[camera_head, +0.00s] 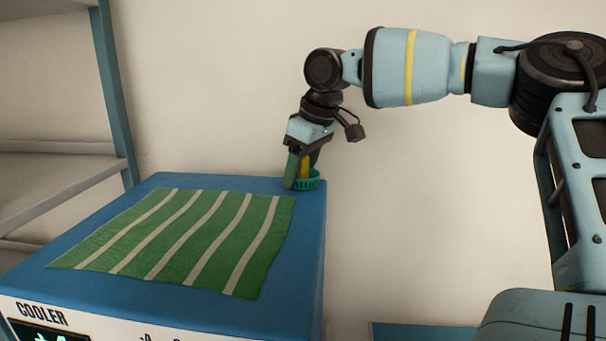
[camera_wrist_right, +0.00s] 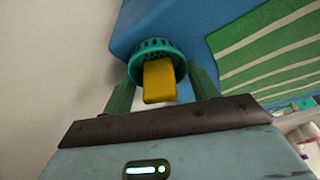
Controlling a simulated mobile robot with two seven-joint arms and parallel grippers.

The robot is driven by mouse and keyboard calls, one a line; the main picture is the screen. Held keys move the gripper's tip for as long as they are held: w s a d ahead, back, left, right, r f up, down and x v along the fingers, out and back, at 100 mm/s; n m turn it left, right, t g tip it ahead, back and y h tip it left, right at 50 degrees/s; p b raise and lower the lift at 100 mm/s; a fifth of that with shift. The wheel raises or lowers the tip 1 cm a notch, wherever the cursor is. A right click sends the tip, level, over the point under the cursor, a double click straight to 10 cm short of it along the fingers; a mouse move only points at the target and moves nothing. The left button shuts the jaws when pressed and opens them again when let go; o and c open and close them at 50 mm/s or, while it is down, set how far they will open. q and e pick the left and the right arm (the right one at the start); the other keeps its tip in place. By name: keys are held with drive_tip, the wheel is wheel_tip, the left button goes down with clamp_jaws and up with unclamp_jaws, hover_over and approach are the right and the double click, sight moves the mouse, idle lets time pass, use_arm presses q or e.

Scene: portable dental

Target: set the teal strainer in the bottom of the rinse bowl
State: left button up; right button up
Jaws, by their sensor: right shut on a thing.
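The teal strainer (camera_head: 308,182) is at the far right corner of the blue cooler top, just at or above its surface; I cannot tell if it touches. It is a round slotted basket with a yellow tab (camera_wrist_right: 159,80) standing up from it. My right gripper (camera_head: 303,165) comes down from above and is shut on the yellow tab. In the right wrist view the strainer (camera_wrist_right: 156,52) sits between the green fingers of my right gripper (camera_wrist_right: 162,85). The rinse bowl is not in view. My left gripper is not in view.
The blue cooler (camera_head: 308,235) carries a green and white striped cloth (camera_head: 190,235) over most of its top. A grey shelf unit (camera_head: 60,165) stands at the left. A plain wall is behind. A blue surface (camera_head: 430,332) shows low at the right of the cooler.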

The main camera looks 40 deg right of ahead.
drive_tip(key=shift+r, duration=0.1)
wheel_tip(320, 180, up, 18)
idle(0.7)
